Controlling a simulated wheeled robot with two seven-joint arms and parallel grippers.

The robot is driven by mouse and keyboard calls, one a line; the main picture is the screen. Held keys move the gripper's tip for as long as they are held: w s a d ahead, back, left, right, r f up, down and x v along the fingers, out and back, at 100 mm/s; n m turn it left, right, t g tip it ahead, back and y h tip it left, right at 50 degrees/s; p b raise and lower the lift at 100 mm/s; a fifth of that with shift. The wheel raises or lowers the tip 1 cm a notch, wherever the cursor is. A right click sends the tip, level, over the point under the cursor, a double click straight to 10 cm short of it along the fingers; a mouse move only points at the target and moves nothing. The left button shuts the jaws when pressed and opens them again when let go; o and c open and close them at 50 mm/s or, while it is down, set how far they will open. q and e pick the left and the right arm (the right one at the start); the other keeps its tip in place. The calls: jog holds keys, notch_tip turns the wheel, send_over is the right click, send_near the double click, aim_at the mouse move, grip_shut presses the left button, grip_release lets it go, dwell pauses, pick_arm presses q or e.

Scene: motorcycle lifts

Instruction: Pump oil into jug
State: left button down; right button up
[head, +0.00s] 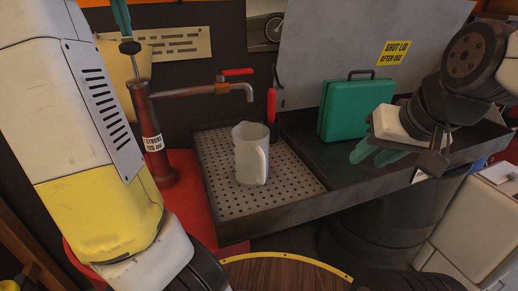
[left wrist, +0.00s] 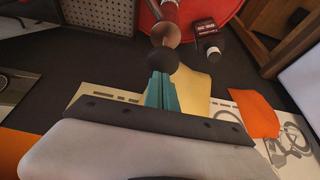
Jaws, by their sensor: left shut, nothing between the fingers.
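The oil pump (head: 152,140) is a rusty upright post with a pipe and downturned spout on the right and a black knob on top (head: 129,47). The pale translucent jug (head: 247,160) stands upright on the perforated drip tray (head: 225,200), near and below the spout. My left gripper (head: 121,18) is shut and empty, its teal fingers just above the knob. In the left wrist view the fingers (left wrist: 162,82) point at the black knob (left wrist: 163,60); I cannot tell whether they touch. My right gripper (head: 373,155) appears open and empty, in front of the green case.
A green case (head: 355,108) stands on the dark bench right of the tray. A red-handled lever (head: 238,72) sits on the pipe, and a red handle (head: 271,103) stands behind the jug. A yellow "SHUT LID AFTER USE" sign (head: 394,52) hangs behind.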

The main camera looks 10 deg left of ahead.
aim_at(128, 43)
pick_arm(q)
jog(key=shift+f, duration=3.3)
jog(key=shift+r, duration=3.35)
jog(key=shift+f, duration=0.2)
jog(key=shift+f, duration=3.25)
jog(key=shift+r, duration=3.45)
